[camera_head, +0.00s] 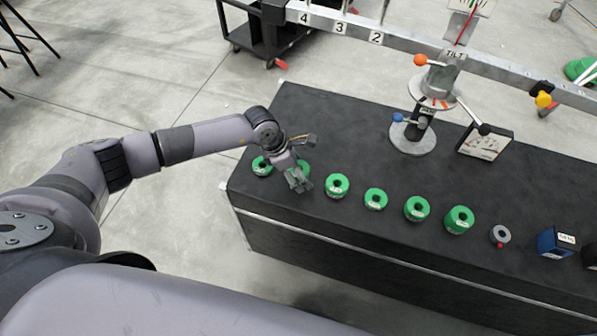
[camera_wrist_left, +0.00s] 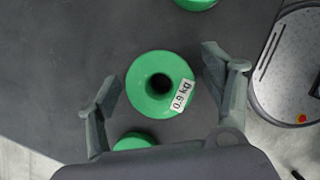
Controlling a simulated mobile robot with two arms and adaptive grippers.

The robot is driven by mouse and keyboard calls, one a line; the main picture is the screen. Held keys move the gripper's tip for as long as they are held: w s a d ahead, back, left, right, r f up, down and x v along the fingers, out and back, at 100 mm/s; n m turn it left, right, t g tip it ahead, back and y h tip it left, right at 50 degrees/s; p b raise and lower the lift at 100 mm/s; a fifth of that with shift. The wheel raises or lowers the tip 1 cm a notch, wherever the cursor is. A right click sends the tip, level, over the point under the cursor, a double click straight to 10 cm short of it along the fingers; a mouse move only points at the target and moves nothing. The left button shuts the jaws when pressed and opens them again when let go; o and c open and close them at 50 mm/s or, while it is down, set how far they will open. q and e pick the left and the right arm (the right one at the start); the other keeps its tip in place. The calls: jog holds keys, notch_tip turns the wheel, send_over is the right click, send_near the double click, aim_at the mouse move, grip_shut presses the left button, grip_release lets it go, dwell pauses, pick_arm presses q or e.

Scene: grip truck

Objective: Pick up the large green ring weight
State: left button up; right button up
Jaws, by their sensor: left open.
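A row of green ring weights lies along the near side of the dark table. The tallest-looking green ring (camera_head: 459,219) is at the right end of the green row. My left gripper (camera_head: 298,183) is open near the left end, over a green ring (camera_head: 304,167) that it partly hides. In the left wrist view, a green ring labelled 0.9 kg (camera_wrist_left: 142,77) shows between the open fingers of my left gripper (camera_wrist_left: 160,70), which do not appear to touch it. Parts of other green rings show at the top (camera_wrist_left: 195,3) and bottom (camera_wrist_left: 133,141). My right gripper is out of view.
The black table (camera_head: 300,112) has free room behind the row. Green rings stand close on both sides of my gripper. A grey ring (camera_head: 502,232) and a blue box (camera_head: 552,243) lie further right. A metal stand (camera_head: 412,136) with a beam rises at the back.

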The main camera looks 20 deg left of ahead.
pick_arm(q)
jog(key=shift+c, duration=0.4)
jog(key=c, duration=1.3)
jog(key=shift+w+r, duration=0.1)
jog(key=shift+r, duration=0.05)
jog(key=shift+c, duration=0.7)
notch_tip(320, 180, up, 28)
jog(key=p, duration=0.2)
jog(key=shift+f+p, duration=0.25)
jog(key=shift+p, duration=0.05)
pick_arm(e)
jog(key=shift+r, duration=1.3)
